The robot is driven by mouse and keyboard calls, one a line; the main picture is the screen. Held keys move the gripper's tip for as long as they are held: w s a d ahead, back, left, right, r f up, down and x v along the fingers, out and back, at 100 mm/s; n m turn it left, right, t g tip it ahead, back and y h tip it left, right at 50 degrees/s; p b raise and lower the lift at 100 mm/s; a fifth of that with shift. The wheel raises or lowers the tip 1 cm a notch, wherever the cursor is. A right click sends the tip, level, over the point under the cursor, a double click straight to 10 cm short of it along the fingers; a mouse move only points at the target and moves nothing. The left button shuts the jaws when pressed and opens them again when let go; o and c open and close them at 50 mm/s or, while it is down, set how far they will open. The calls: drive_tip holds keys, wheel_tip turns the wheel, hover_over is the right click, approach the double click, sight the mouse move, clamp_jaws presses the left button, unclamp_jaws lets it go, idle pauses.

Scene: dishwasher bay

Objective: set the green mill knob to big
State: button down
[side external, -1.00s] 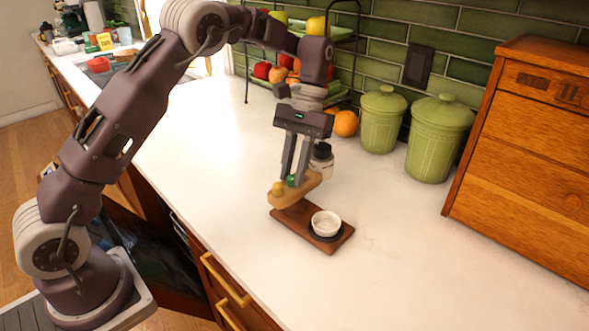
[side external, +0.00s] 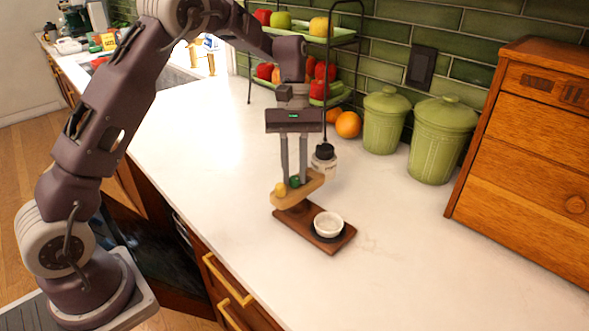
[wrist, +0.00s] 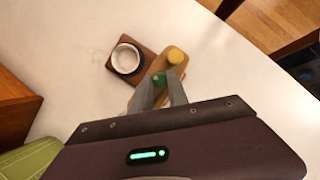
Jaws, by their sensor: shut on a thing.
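The mill is a wooden stand (side external: 283,221) with a tan upper arm (side external: 309,187) on the counter. A green knob (side external: 294,181) sits on the upper arm, beside a yellow knob (side external: 280,189). A white bowl (side external: 328,224) rests on the stand's base. My gripper (side external: 294,178) points down from above and is shut on the green knob, its fingers on either side. In the wrist view the green knob (wrist: 159,78) shows between the fingertips, with the yellow knob (wrist: 175,54) beyond it. The knob's setting marks are too small to read.
A jar with a dark lid (side external: 323,160) stands just behind the mill. Green canisters (side external: 440,140), an orange (side external: 348,125), a fruit rack (side external: 333,60) and a wooden cabinet (side external: 530,150) line the back. The counter (side external: 430,260) right of the mill is clear.

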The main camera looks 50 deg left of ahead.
idle(0.4)
drive_tip(key=c, duration=1.6)
unclamp_jaws()
drive_tip(key=shift+o, duration=0.2)
drive_tip(key=v, duration=0.6)
drive_tip(key=shift+w+a+r, duration=0.1)
drive_tip(key=shift+a+r, duration=0.1)
drive_tip(key=shift+r, duration=0.25)
drive_tip(key=shift+r, duration=0.1)
